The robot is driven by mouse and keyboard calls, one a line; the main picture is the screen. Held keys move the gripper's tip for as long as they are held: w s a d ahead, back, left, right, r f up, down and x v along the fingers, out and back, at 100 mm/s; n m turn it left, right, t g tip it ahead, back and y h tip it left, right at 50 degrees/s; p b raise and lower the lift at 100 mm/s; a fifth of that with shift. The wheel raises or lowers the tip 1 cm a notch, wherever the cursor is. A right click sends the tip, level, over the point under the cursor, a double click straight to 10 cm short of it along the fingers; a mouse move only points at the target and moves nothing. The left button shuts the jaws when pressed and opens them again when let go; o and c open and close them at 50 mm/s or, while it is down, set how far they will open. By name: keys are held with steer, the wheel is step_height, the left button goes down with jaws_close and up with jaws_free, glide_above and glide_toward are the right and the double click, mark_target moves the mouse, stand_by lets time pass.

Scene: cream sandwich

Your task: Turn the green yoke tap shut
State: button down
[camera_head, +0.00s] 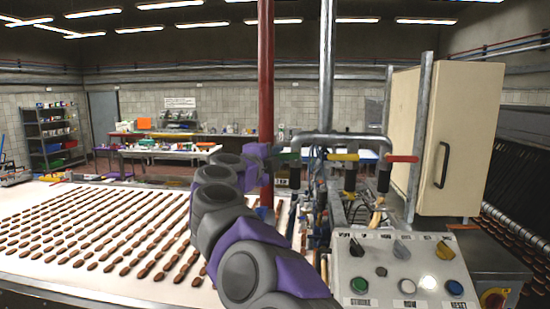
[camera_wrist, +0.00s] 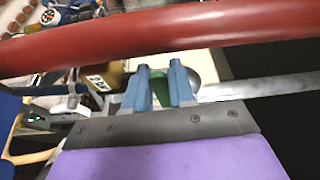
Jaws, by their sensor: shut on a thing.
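The green yoke tap (camera_wrist: 159,89) shows in the wrist view as a small green piece between the two blue fingers of my gripper (camera_wrist: 159,84). The fingers are shut on it. Most of the tap is hidden by the fingers. In the head view my arm reaches up to the pipework beside the red vertical pipe (camera_head: 266,95).
The red pipe (camera_wrist: 200,32) crosses close in front of the fingers in the wrist view. A yellow tap (camera_head: 343,157) and a red tap (camera_head: 402,159) sit to the right on the pipework. A control panel (camera_head: 377,265) stands in front, and a conveyor (camera_head: 45,195) of biscuits lies left.

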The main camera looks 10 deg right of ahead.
steer(key=shift+r+p, duration=0.1)
steer(key=shift+p, duration=0.2)
steer(key=shift+r+m+p, duration=0.1)
steer(key=shift+m+p, duration=0.2)
steer(key=shift+p, duration=0.25)
steer(key=c, duration=1)
jaws_free()
steer(key=shift+c, duration=0.2)
steer(key=b+v, duration=0.1)
steer(key=v, duration=1.6)
steer(key=shift+a+b, duration=0.3)
steer(key=shift+a, duration=0.05)
steer(key=shift+r, duration=0.1)
